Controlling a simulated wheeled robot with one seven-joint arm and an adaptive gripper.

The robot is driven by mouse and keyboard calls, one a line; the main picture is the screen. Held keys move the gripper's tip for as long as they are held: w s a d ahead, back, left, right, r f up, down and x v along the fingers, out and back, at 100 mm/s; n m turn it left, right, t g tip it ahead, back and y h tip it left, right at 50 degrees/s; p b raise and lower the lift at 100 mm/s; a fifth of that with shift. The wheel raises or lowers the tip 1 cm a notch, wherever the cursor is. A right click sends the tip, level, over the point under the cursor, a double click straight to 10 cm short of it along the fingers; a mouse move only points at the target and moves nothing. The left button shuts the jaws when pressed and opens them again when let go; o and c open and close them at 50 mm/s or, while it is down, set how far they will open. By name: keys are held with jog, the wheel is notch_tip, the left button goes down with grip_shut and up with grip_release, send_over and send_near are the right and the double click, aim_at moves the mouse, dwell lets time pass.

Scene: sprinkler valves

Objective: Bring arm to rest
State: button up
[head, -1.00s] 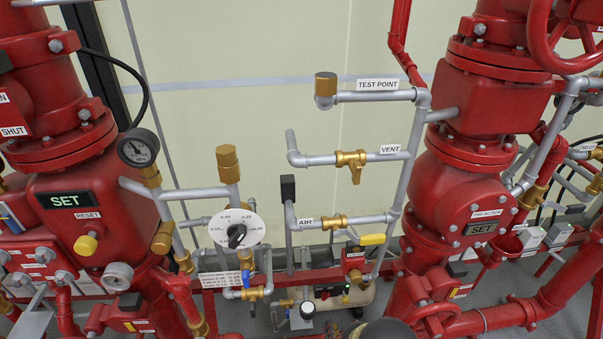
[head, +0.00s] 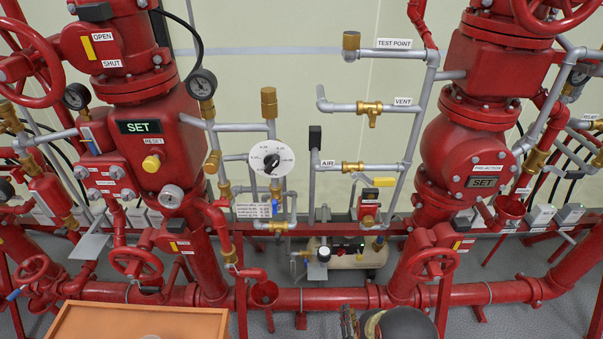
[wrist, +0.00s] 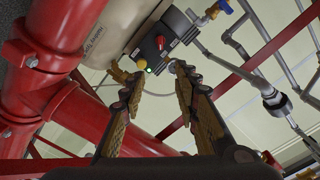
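My gripper (wrist: 158,80) shows in the wrist view with its two gold-and-dark fingers apart and nothing held between them. In the head view, part of my arm and gripper shows low at the bottom edge, right of centre; the fingertips are not clear there. In the wrist view, a dark control box with a red knob (wrist: 165,42) and a lit green button lies beyond the fingertips. I cannot tell whether anything touches the fingers.
Red valve assemblies stand left (head: 145,145) and right (head: 465,150), with grey pipework (head: 412,130) between. A red horizontal pipe (head: 330,297) crosses low. A tan tank (head: 352,254) sits behind it. An orange-brown surface (head: 130,322) fills the lower left.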

jog(key=s+f+n+g, duration=0.2)
jog(key=s+f+g, duration=0.3)
jog(key=f, duration=0.4)
jog(key=s+f+n+g, duration=0.2)
jog(key=s+f+g, duration=0.4)
jog(key=f, duration=0.2)
notch_tip(320, 180, up, 46)
jog(key=n+g+p, duration=0.3)
jog(key=n+g, duration=0.1)
jog(key=g, duration=0.5)
jog(key=s+r+t+p, duration=0.1)
jog(key=s+r, duration=0.4)
jog(key=r, duration=1.1)
jog(key=s+r+t+p, duration=0.1)
jog(key=s+r+t, duration=0.3)
jog(key=r, duration=1.2)
jog(key=s+r+n+t+p, duration=0.1)
jog(key=s+r, duration=0.6)
jog(key=r, duration=0.8)
jog(key=shift+s+a+r+t+p, duration=0.35)
jog(key=shift+t+p, duration=0.2)
jog(key=shift+t, duration=0.25)
